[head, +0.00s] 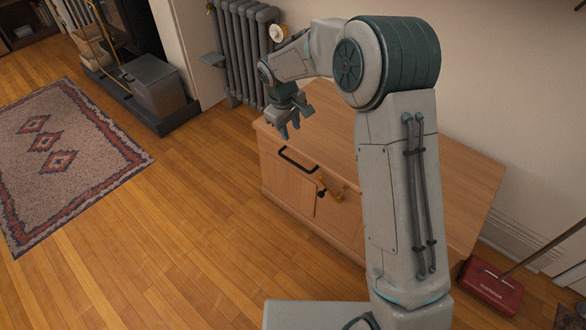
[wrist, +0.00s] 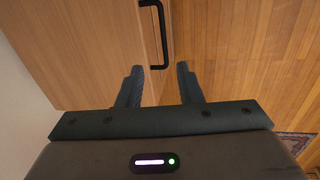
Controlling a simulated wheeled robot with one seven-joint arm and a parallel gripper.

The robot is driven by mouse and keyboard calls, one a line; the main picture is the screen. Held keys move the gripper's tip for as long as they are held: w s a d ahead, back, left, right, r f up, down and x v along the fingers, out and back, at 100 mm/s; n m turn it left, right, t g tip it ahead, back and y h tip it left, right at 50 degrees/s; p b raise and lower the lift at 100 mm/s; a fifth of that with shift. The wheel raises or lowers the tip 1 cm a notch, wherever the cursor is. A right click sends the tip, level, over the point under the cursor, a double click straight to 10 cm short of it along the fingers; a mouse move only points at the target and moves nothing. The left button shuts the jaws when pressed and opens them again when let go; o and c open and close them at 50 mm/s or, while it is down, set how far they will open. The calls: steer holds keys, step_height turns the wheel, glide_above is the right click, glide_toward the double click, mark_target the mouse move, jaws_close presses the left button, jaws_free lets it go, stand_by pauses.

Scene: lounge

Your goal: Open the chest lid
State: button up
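The chest (head: 340,228) is a light wooden box against the wall, and its lid (head: 455,185) looks shut. A black bar handle (head: 298,161) sits at the front near the lid's edge; it also shows in the wrist view (wrist: 163,35), ahead of the fingers. A brass latch (head: 331,187) is on the front, right of the handle. My gripper (head: 292,127) is above the chest's front left part, near the handle and apart from it. In the wrist view my gripper (wrist: 160,70) is open, with nothing between its fingers. My arm hides part of the chest.
A grey radiator (head: 240,50) stands behind the chest's left end. A red floor sweeper (head: 491,286) is at the chest's right. A patterned rug (head: 65,165) and a grey box (head: 156,84) by the fireplace lie left. Wooden floor (head: 170,235) in front is clear.

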mark_target(294, 162)
steer(key=w+f+b, duration=0.1)
steer(key=f, duration=0.4)
steer(key=w+f+b, duration=0.1)
steer(key=f+b, duration=0.1)
steer(key=f, duration=0.3)
steer(key=w+f+b, duration=0.1)
steer(key=f, duration=0.5)
steer(key=shift+d+f+b, duration=0.1)
steer(key=shift+d+b, duration=0.1)
steer(key=shift+b, duration=0.15)
steer(key=shift+s, duration=0.1)
steer(key=shift+d, duration=0.1)
jaws_close()
